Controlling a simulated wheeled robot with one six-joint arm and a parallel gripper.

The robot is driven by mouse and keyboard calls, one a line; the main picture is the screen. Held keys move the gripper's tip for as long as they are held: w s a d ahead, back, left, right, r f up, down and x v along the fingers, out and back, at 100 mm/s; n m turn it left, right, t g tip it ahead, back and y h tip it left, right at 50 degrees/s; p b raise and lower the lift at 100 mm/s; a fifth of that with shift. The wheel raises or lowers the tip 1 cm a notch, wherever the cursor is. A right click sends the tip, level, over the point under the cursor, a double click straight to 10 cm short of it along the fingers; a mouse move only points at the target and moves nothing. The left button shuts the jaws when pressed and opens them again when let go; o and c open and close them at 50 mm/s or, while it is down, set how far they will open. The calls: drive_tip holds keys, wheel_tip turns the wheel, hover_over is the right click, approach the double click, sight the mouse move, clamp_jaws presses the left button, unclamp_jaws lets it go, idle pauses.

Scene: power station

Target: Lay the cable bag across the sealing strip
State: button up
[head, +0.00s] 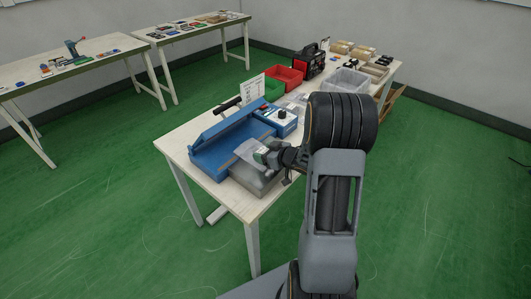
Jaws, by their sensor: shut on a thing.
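The blue sealing machine (210,160) stands at the near left end of the wooden table, its long blue lid raised on the left with a black handle. The sealing strip (237,158) shows as a thin, tan line along the front of the machine; its right part is hidden. My gripper (266,158) is just over the machine's front right side, shut on the clear cable bag (249,149). The bag reaches left from the jaws over the strip area; whether it touches the strip I cannot tell. The fingertips are small and partly hidden by the bag and my arm.
A grey translucent bin (257,180) stands right in front of the machine. A blue-white control box (283,120), green bin (273,89), red bin (286,78) and a clear bin (347,81) stand farther back. A white sign (251,90) stands behind the machine.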

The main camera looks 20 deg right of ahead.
drive_tip(key=shift+f, duration=0.15)
drive_tip(key=o, duration=0.9)
drive_tip(key=shift+o, duration=0.2)
